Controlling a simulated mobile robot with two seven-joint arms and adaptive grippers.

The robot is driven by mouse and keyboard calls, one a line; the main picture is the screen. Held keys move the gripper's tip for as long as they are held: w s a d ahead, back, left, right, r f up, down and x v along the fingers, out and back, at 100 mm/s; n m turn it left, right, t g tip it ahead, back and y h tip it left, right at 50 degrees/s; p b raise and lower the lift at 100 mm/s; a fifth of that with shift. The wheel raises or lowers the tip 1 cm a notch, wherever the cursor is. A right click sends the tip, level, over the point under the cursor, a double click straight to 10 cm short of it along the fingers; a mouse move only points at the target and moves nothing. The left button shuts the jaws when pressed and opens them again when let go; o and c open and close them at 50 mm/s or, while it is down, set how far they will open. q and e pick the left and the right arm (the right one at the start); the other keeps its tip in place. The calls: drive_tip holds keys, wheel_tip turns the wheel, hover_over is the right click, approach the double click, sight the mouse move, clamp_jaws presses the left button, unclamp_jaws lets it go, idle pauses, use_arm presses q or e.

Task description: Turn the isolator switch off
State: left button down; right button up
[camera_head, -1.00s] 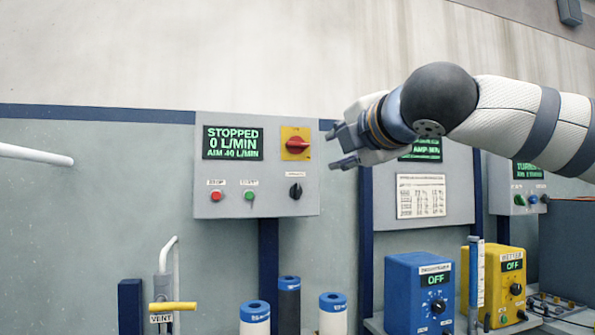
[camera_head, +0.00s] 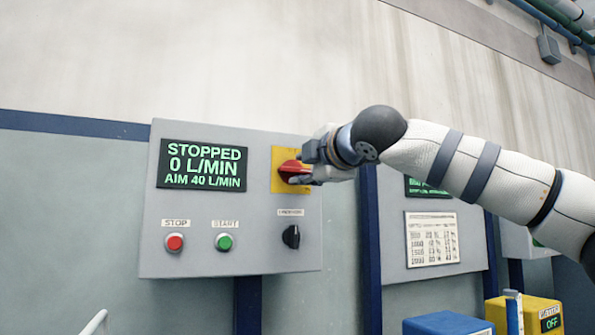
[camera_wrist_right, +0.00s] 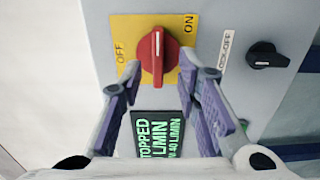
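The isolator switch is a red rotary handle (camera_head: 290,170) on a yellow plate (camera_head: 279,155), at the upper right of the grey control panel. In the right wrist view, the red handle (camera_wrist_right: 157,55) stands upright with its white mark at the upper end. OFF is printed left of it and ON at its upper right. My right gripper (camera_head: 308,172) is at the switch and partly covers it. In the wrist view its open fingers (camera_wrist_right: 158,82) lie either side of the handle's lower end, with gaps showing. My left gripper is not in view.
The panel (camera_head: 200,262) has a display (camera_head: 203,165) reading STOPPED, 0 L/MIN, AIM 40 L/MIN. Below are a red stop button (camera_head: 174,242), a green start button (camera_head: 223,241) and a black selector (camera_head: 291,236). A second panel (camera_head: 470,225) and blue (camera_head: 447,322) and yellow boxes stand right.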

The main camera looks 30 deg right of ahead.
sight(297, 170)
drive_tip(key=shift+w+d+r, duration=0.1)
drive_tip(key=shift+w, duration=1.4)
drive_tip(key=shift+c, duration=0.6)
clamp_jaws()
